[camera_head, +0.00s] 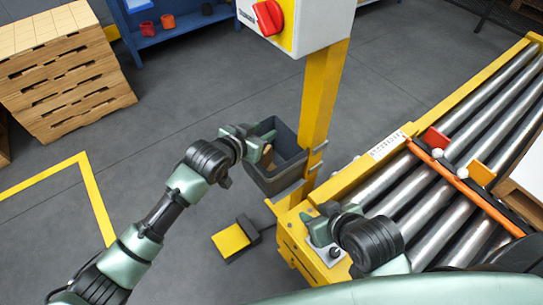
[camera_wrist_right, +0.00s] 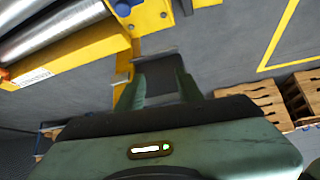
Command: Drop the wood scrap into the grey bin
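The grey bin (camera_head: 289,172) hangs beside the yellow post in the head view, its open top facing up. A small brown wood scrap (camera_head: 267,159) shows at the bin's left part, close by my left gripper (camera_head: 260,143). The left gripper is over the bin's left rim. Its fingers partly cover the scrap, so I cannot tell whether they hold it or it lies loose inside. My right gripper (camera_head: 325,222) is near the conveyor's front corner, above a small panel with a black knob (camera_head: 335,252). In the right wrist view its fingers (camera_wrist_right: 158,92) are apart, with nothing clearly gripped.
A yellow post (camera_head: 323,95) carries a box with a red switch (camera_head: 268,17). The roller conveyor (camera_head: 425,190) fills the right side. A yellow pedal (camera_head: 231,240) is on the floor below the bin. Stacked pallets (camera_head: 65,75) stand at the far left.

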